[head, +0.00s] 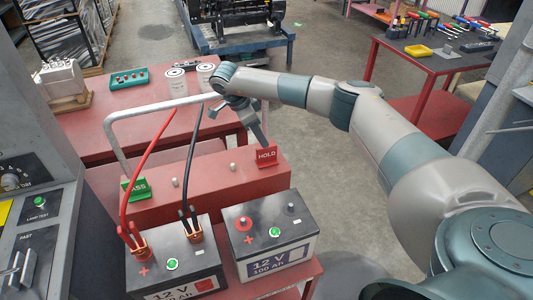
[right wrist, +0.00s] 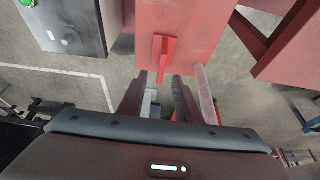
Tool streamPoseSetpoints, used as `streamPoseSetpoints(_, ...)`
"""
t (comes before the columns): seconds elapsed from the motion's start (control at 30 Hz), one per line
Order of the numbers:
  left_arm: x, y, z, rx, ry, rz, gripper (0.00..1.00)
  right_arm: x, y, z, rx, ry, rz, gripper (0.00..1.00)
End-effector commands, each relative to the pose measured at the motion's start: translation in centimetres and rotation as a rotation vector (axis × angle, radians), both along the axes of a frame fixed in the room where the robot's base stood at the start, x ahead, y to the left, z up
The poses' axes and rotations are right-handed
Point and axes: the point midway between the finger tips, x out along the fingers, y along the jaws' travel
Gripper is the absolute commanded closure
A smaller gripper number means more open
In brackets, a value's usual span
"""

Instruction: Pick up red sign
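The red sign (head: 266,157), lettered HOLD, stands upright on the right end of a red box-like ledge (head: 215,186). In the right wrist view the red sign (right wrist: 165,58) shows from above as a narrow red shape just beyond the fingertips. My right gripper (head: 261,138) points down just above and behind the sign in the head view. In the right wrist view its two fingers (right wrist: 160,77) are apart, with nothing held between them. My left gripper is not in view.
A green sign (head: 135,188) stands at the ledge's left end. Two 12 V batteries (head: 270,235) sit in front, the left one (head: 172,268) with red and black cables clamped on. A grey bar (head: 160,108) rises above the ledge. A red table (head: 120,130) stands behind.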

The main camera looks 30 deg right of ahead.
Motion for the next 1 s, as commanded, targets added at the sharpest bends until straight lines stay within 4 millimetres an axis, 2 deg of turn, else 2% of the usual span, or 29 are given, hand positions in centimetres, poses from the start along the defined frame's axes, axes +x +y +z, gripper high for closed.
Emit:
streamPoseSetpoints(0.03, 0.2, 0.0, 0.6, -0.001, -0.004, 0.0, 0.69, -0.1, -0.3, -0.4, 0.0, 0.003, -0.001, 0.69)
streamPoseSetpoints(0.2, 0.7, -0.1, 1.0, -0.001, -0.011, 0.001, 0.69, -0.2, -0.8, -1.8, 0.0, 0.001, 0.0, 0.69)
streamPoseSetpoints(0.57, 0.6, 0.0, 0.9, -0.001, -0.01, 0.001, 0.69, -0.2, -0.8, -2.0, 0.0, 0.0, 0.0, 0.69)
streamPoseSetpoints(0.73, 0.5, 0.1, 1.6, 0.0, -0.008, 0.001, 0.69, -0.1, -1.0, -2.5, 0.0, 0.0, 0.0, 0.69)
streamPoseSetpoints(1.0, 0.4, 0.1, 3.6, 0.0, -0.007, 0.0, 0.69, -0.2, -1.8, -5.4, 0.0, 0.003, -0.002, 0.69)
